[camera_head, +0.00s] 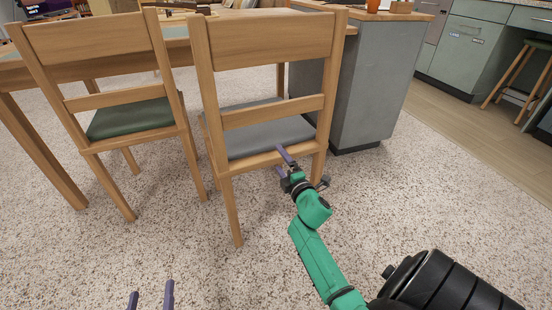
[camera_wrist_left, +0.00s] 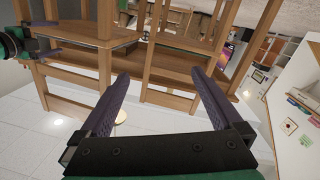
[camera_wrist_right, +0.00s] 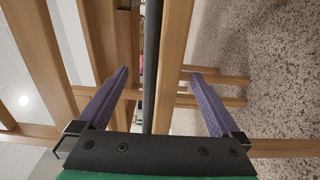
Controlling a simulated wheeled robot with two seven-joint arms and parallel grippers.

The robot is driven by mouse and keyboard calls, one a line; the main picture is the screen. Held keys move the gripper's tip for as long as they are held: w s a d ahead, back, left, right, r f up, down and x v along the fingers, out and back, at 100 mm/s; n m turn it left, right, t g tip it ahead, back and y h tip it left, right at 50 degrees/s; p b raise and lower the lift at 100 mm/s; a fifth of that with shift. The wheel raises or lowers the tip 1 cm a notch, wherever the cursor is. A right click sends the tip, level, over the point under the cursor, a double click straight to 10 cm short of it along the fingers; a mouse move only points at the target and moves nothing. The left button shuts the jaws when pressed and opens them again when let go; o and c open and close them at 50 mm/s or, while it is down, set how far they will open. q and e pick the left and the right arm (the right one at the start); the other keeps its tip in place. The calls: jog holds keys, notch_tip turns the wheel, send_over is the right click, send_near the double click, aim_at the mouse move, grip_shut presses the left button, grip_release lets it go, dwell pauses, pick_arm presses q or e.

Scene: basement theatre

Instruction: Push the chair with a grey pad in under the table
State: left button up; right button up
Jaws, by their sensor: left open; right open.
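The chair with a grey pad (camera_head: 265,133) stands upright in the middle of the head view, its wooden back toward me. The wooden table (camera_head: 172,31) is behind it; the chair's back hides how far the seat reaches under the tabletop. My right gripper (camera_head: 281,162) is open beside the rear edge of the seat, near the right rear leg; I cannot tell if it touches. In the right wrist view, wooden bars show beyond its fingers (camera_wrist_right: 160,88). My left gripper (camera_head: 151,296) is open and empty at the bottom, apart from the chair. Its wrist view shows chair frames ahead (camera_wrist_left: 185,100).
A chair with a green pad (camera_head: 130,118) stands close on the left. A grey cabinet block (camera_head: 375,80) stands close behind on the right. A stool (camera_head: 520,70) is at the far right. Speckled carpet (camera_head: 130,250) is clear in front of the chairs.

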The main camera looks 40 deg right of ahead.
jog(key=b+x, duration=0.1)
jog(key=x, duration=0.2)
jog(key=shift+f, duration=0.1)
jog(key=shift+b+x, duration=0.35)
jog(key=shift+x, duration=0.5)
jog(key=shift+w+d, duration=0.1)
pick_arm(q)
jog(key=w+a+r+t, duration=0.1)
jog(key=w+r+t, duration=0.1)
jog(key=r, duration=0.7)
jog(key=w+r+m+t+h, duration=0.1)
jog(key=w+r+t, duration=0.2)
jog(key=r, duration=0.7)
jog(key=shift+a+t+h, duration=0.3)
jog(key=shift+a+t, duration=0.1)
jog(key=shift+t, duration=0.2)
pick_arm(e)
grip_shut()
